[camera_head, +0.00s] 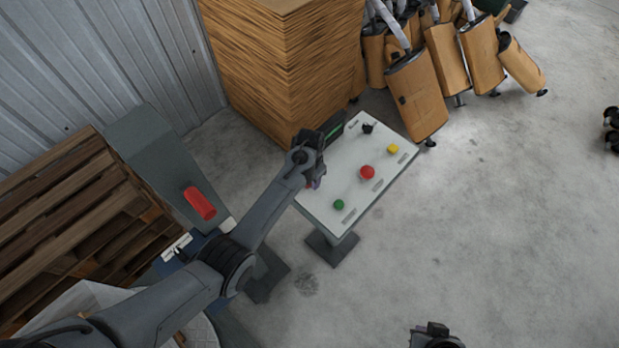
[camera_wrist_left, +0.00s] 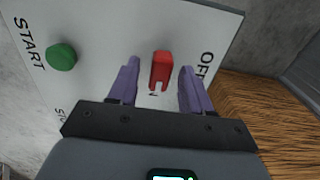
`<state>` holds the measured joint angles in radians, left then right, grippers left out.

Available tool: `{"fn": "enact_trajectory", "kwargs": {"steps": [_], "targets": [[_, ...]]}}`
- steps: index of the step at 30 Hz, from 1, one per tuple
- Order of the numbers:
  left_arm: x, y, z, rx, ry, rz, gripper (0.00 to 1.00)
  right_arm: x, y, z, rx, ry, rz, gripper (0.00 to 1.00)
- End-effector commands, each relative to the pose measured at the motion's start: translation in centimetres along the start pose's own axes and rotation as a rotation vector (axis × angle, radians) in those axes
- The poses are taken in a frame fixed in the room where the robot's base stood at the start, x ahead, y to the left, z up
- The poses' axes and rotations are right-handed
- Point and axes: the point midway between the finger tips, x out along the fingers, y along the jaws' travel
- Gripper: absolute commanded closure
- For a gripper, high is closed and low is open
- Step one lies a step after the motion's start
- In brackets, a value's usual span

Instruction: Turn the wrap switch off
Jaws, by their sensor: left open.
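The red switch (camera_wrist_left: 161,70) shows in the left wrist view on the white control panel (camera_wrist_left: 105,25), with the OFF label to its right and a partly hidden label below it. My left gripper (camera_wrist_left: 160,82) is open, with one purple finger on each side of the switch and visible gaps between. In the head view my left gripper (camera_head: 316,182) is over the left edge of the panel (camera_head: 352,160) and hides most of the switch. A dark part at the bottom edge appears to be my right gripper (camera_head: 435,338); its fingers cannot be made out.
A green START button (camera_wrist_left: 62,57) is left of the switch. The panel also has a red button (camera_head: 367,172), a yellow button (camera_head: 393,149) and a black knob (camera_head: 368,128). A cardboard stack (camera_head: 290,70) and mufflers (camera_head: 416,95) stand behind.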

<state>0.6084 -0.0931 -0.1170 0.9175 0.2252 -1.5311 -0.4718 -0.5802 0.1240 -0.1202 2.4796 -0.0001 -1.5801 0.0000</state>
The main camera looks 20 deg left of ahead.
Motion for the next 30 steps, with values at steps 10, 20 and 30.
{"fn": "enact_trajectory", "kwargs": {"steps": [10, 20, 30], "targets": [[0.0, 0.0, 0.0, 0.0, 0.0, 0.0, 1.0, 0.0, -0.2, -0.1, 0.007, 0.002, -0.005, 1.0], [-0.1, 0.0, 0.0, -0.033, 0.0, 0.0, 1.0, -0.4, -0.1, -0.2, 0.007, 0.002, -0.006, 1.0], [-0.3, 0.1, 0.0, -0.239, -0.002, 0.002, 1.0, -2.0, 0.1, -0.7, 0.001, 0.001, 0.0, 1.0]]}}
